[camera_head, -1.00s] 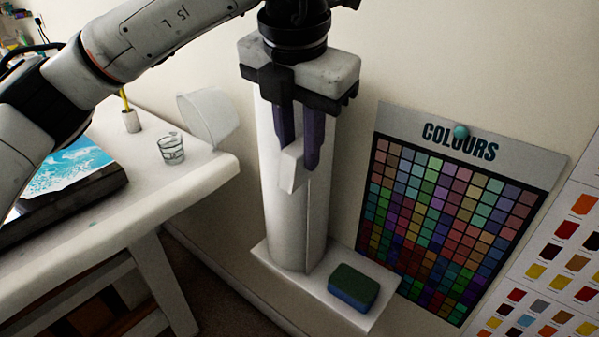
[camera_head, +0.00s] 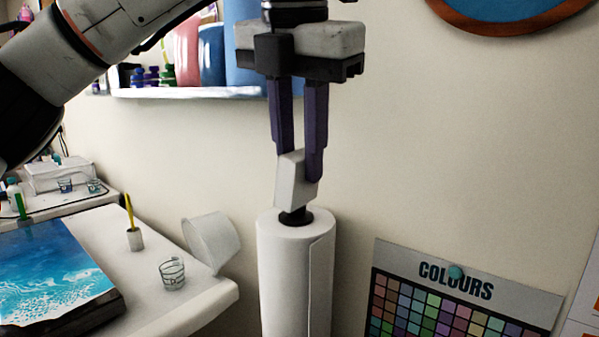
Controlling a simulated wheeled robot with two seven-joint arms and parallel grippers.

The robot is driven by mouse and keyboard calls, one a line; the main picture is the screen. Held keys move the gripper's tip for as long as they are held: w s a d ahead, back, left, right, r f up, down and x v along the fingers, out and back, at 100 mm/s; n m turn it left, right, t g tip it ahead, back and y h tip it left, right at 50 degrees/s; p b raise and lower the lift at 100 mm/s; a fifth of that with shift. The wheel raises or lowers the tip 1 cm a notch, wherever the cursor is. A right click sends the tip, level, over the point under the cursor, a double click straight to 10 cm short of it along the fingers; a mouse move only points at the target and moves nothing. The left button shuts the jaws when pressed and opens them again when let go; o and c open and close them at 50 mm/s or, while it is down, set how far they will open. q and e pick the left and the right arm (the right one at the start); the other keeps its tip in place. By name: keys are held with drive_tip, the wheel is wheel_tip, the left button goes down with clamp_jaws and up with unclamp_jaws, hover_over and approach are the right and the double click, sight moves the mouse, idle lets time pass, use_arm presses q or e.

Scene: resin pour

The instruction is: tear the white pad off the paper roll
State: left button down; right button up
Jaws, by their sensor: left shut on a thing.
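The paper roll (camera_head: 284,280) is a white upright cylinder at the lower middle, with a dark knob (camera_head: 296,217) at its top and a sheet edge running down its front. My left gripper (camera_head: 297,165) points down above the roll in the picture, its purple fingers shut on the white pad (camera_head: 291,184). The pad is a small, slightly tilted white block. It shows above the paper's top rim, and its lower end overlaps the dark knob in this view. I see no paper joining pad and roll. My right gripper is out of view.
A white table at the left holds a clear glass (camera_head: 172,274), a tilted white tub (camera_head: 211,241), a small pot (camera_head: 135,239) and a blue painting (camera_head: 52,272). A shelf (camera_head: 185,92) with bottles is behind. A colour chart (camera_head: 455,300) stands right of the roll.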

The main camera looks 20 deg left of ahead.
sight(281, 171)
use_arm(q)
drive_tip(key=shift+s+a+r, duration=0.15)
drive_tip(key=shift+s+r, duration=0.25)
drive_tip(key=shift+r, duration=0.05)
drive_tip(key=shift+s+a+r, duration=0.15)
drive_tip(key=shift+s+a, duration=0.1)
drive_tip(key=shift+s, duration=0.35)
drive_tip(key=shift+s+a+r, duration=0.15)
drive_tip(key=shift+s+a, duration=0.05)
drive_tip(key=shift+s, duration=0.4)
drive_tip(key=shift+s+a+r+p, duration=0.15)
drive_tip(key=shift+s+a+p, duration=0.1)
drive_tip(key=shift+s, duration=0.35)
drive_tip(key=shift+s+a+r+p, duration=0.1)
drive_tip(key=shift+s+a+r, duration=0.1)
drive_tip(key=shift+s, duration=0.4)
wheel_tip(281, 171, up, 4)
drive_tip(key=p, duration=0.4)
drive_tip(key=shift+f, duration=0.1)
